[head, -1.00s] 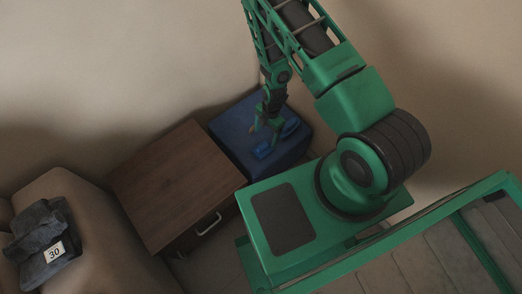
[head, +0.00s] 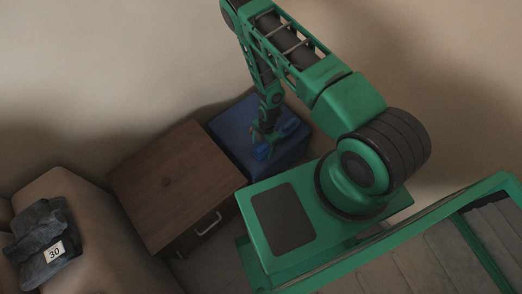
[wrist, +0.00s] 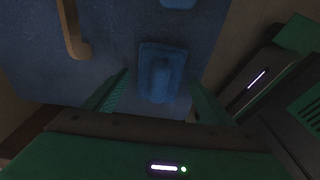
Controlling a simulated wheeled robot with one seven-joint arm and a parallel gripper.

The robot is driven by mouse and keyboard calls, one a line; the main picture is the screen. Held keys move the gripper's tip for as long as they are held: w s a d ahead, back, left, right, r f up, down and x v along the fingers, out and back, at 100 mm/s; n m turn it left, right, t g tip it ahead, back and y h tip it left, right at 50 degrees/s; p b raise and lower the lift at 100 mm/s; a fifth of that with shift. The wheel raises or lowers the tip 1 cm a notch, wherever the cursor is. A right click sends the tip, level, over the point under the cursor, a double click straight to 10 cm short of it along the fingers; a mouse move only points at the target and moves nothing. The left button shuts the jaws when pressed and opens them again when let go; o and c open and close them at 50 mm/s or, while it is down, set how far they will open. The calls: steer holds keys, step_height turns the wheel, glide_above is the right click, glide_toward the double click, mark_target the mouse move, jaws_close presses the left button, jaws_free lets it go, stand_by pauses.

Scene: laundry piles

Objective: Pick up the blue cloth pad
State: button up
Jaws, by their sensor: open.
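A small blue cloth pad (wrist: 162,72) with a raised ridge lies on a dark blue surface in the wrist view. In the head view a blue pad (head: 262,152) lies on top of a blue box (head: 236,126), partly hidden by my gripper. My gripper (wrist: 158,82) is open, with one green finger on each side of the pad in the picture. I cannot tell whether the fingertips touch the pad. The gripper (head: 264,139) also shows over the blue box in the head view.
A second blue item (head: 289,127) lies on the box, to the right. A curved tan piece (wrist: 72,32) lies on the blue surface. A brown wooden cabinet (head: 170,180) stands beside the box. A dark folded cloth tagged 30 (head: 38,235) is at far left.

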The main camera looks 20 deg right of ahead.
mark_target(263, 146)
steer(key=shift+c, duration=0.4)
steer(key=c, duration=1.2)
steer(key=shift+o, duration=0.2)
step_height(263, 146, up, 10)
